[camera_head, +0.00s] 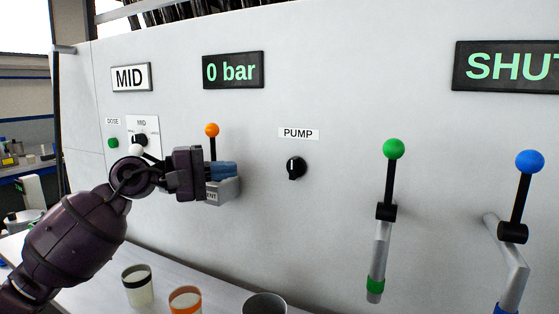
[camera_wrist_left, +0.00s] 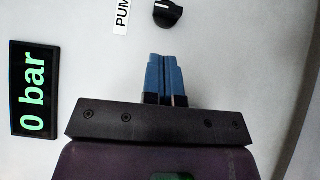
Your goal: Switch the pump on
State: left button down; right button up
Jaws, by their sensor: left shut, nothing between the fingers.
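The pump switch is a black rotary knob (camera_head: 296,168) on the white panel, below the PUMP label (camera_head: 298,133). Its white mark points about straight up in the head view. The knob (camera_wrist_left: 168,13) also shows at the top of the left wrist view, just beyond the fingertips. My left gripper (camera_head: 234,171) is shut and empty, with blue fingers together, left of the knob and apart from it. In the left wrist view the fingertips (camera_wrist_left: 168,58) point toward the knob with a small gap. My right gripper is not in view.
A display (camera_head: 233,70) reads "0 bar". An orange-ball lever (camera_head: 212,130) stands right behind my gripper. Green-ball (camera_head: 393,149) and blue-ball (camera_head: 529,161) levers are to the right. Cups (camera_head: 138,287) stand on the ledge below. The panel around the knob is clear.

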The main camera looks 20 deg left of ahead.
aim_at(295, 168)
pick_arm(q)
jog(key=shift+r, duration=0.15)
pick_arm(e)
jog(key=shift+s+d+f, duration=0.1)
pick_arm(q)
jog(key=p+x, duration=0.2)
jog(key=x, duration=0.6)
jog(key=shift+w+d, duration=0.2)
jog(key=shift+d, duration=0.15)
jog(key=shift+w+d, duration=0.3)
jog(key=shift+d, duration=0.25)
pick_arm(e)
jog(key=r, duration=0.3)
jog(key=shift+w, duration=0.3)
pick_arm(q)
jog(key=shift+m+y, duration=0.3)
jog(key=shift+m, duration=0.1)
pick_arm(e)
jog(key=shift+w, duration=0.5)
